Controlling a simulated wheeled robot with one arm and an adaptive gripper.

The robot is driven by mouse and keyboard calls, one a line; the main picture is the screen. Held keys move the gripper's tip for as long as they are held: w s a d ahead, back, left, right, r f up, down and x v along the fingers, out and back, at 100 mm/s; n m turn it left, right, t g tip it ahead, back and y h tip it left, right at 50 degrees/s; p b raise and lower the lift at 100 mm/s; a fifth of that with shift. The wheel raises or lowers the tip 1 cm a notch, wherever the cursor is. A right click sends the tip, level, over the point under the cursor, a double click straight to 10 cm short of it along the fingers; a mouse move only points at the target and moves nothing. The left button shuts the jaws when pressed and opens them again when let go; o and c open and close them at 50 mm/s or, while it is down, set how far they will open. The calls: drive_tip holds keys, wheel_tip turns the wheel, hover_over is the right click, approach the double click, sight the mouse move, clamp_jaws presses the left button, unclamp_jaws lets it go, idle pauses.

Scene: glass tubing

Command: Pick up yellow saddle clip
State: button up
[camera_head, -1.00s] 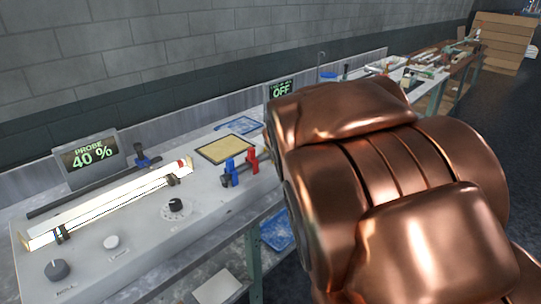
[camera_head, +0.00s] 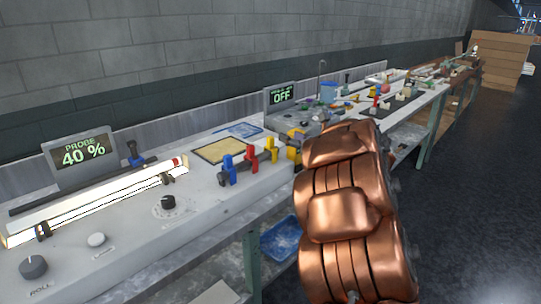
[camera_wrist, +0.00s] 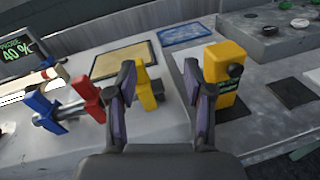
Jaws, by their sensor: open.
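The yellow saddle clip (camera_head: 271,149) is the rightmost of the blue, red and yellow clips in a row on the bench. In the wrist view, the yellow clip (camera_wrist: 146,88) stands upright just inside my left finger, partly hidden by it. My gripper (camera_wrist: 161,82) is open, with one finger on each side of a gap that holds nothing gripped. I cannot tell whether the left finger touches the clip. In the head view, my copper arm covers most of my gripper.
A red clip (camera_wrist: 88,99) and a blue clip (camera_wrist: 42,106) stand left of the yellow one on a dark bar. A tan pad (camera_wrist: 122,60) lies behind.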

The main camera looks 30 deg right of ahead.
sight(272, 141)
drive_tip(key=shift+w+a+f+n+y, duration=0.55)
drive_tip(key=shift+a+n+y, duration=0.2)
drive_tip(key=shift+n, duration=0.2)
drive_tip(key=shift+w+a+f+n+y, duration=0.45)
drive_tip(key=shift+a+f+n+y, duration=0.25)
drive_tip(key=shift+n, duration=0.25)
drive_tip(key=x, duration=0.1)
drive_tip(key=p+x, duration=0.1)
drive_tip(key=x, duration=0.1)
drive_tip(key=shift+w+a+r+p, duration=0.2)
drive_tip(key=shift+w+p, duration=0.05)
drive_tip(key=shift+p, duration=0.05)
drive_tip(key=shift+w, duration=0.4)
drive_tip(key=shift+c, duration=0.2)
drive_tip(key=c, duration=0.9)
